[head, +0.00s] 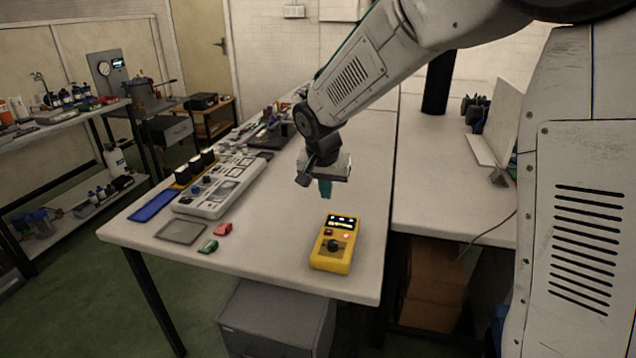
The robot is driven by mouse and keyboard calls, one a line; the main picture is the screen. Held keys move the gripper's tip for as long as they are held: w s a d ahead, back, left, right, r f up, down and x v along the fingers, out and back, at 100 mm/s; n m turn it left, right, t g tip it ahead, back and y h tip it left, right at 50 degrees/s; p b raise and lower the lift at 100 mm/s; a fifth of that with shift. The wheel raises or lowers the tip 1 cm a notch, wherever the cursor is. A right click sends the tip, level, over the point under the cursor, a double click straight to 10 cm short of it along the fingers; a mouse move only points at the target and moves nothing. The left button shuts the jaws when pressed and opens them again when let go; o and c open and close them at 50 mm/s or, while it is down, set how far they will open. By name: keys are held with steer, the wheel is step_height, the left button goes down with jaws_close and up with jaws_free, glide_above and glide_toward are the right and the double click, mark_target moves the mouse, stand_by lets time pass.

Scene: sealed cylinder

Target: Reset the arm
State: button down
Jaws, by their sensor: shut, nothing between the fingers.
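My gripper (325,190) hangs from my arm above the white table, with its teal fingers together and pointing down. It is empty. The yellow handheld meter (333,246) lies on the table below and slightly to the right of my gripper in the picture. It has a dark display, a black knob and a red light or button. My gripper appears apart from it. My arm reaches in from the upper right.
The white table (270,262) also holds a grey control panel (213,192), a blue tray (154,205), a grey plate (181,232), a green block (208,246) and a red block (224,229). Shelves stand at the left. Table surface around the yellow meter is clear.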

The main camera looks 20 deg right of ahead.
steer(key=s+d+r+n, duration=0.2)
steer(key=s+r, duration=0.1)
steer(key=s, duration=0.8)
steer(key=s+d+r+n+g+y, duration=0.1)
steer(key=s+d+r+n, duration=0.1)
steer(key=s, duration=1)
steer(key=s+d+r+n, duration=0.2)
steer(key=s+d+r, duration=0.1)
steer(key=s, duration=0.9)
steer(key=shift+s+r+g+y, duration=0.15)
steer(key=shift+r+g+y, duration=0.15)
steer(key=shift+r, duration=0.05)
